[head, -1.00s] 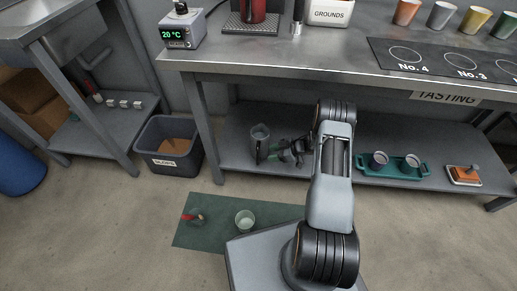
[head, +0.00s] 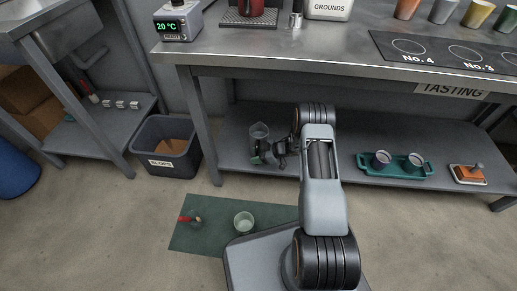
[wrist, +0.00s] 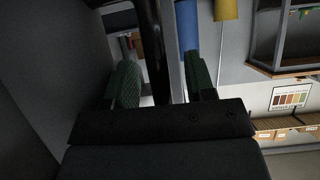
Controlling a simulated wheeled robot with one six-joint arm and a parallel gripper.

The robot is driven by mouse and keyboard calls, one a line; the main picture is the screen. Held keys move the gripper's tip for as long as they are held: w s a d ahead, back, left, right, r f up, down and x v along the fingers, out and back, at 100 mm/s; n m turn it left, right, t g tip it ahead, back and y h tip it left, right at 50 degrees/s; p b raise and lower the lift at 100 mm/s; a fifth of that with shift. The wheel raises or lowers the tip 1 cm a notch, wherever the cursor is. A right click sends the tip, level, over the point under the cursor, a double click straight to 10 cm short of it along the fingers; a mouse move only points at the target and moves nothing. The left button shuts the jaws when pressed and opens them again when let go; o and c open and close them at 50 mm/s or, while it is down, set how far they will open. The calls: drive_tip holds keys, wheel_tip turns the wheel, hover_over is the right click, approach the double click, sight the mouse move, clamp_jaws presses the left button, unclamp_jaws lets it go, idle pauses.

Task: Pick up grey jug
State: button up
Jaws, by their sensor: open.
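The grey jug (head: 259,131) stands upright on the lower shelf under the steel bench, near the shelf's left end. My gripper (head: 266,152) is open at the jug's front right side, very close to it, and hides part of its lower body. In the wrist view the two green-padded fingers of my gripper (wrist: 163,85) are spread apart. A dark upright bar (wrist: 154,45) shows between them, perhaps the jug's handle; I cannot tell for sure. Whether the fingers touch the jug is not clear.
The bench top is close above. A bench leg (head: 203,130) and a slops bin (head: 166,146) stand to the left.

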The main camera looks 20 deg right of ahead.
clamp_jaws()
idle(0.3)
idle(1.0)
drive_tip(key=shift+r, duration=0.1)
